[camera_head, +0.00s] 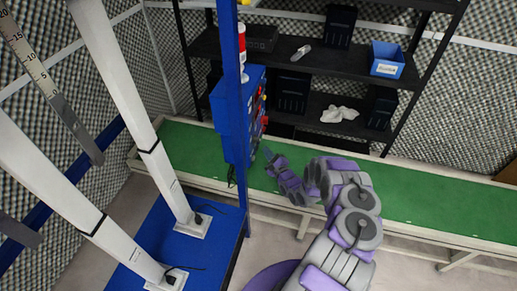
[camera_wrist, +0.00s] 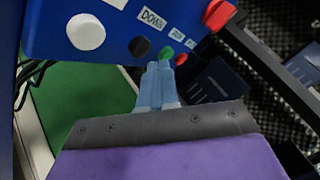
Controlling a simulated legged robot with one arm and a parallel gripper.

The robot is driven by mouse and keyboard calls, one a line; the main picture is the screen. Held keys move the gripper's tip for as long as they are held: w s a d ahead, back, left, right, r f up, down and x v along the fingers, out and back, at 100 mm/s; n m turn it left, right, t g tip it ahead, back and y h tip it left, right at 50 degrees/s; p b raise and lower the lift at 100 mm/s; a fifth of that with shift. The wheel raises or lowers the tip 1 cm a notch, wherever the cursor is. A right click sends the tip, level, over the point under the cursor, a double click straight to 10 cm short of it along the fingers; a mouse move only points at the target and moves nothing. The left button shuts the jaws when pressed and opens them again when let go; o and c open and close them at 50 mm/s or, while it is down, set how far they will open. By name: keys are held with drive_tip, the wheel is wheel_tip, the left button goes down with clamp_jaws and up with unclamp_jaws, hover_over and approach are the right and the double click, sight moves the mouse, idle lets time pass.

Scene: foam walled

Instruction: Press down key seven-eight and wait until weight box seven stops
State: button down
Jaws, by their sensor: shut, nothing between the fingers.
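The blue control box (camera_head: 228,112) is mounted on a blue post left of my arm. One label reads "DOWN" (camera_wrist: 153,19); the smaller labels are unreadable. My gripper (camera_wrist: 159,66) is shut and empty, with its tips just below the green button; I cannot tell whether they touch it. My gripper also shows beside the box in the head view (camera_head: 268,155). No weight box can be identified.
Two white columns (camera_head: 125,85) and a scale (camera_head: 50,88) stand at left. A green-topped bench (camera_head: 420,205) runs behind my arm. Black shelves (camera_head: 300,62) hold a blue bin (camera_head: 386,62).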

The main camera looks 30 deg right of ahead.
drive_tip(key=shift+a, duration=0.1)
drive_tip(key=shift+w+a+r+p, duration=0.15)
drive_tip(key=shift+w+a+p, duration=0.2)
drive_tip(key=shift+p, duration=0.1)
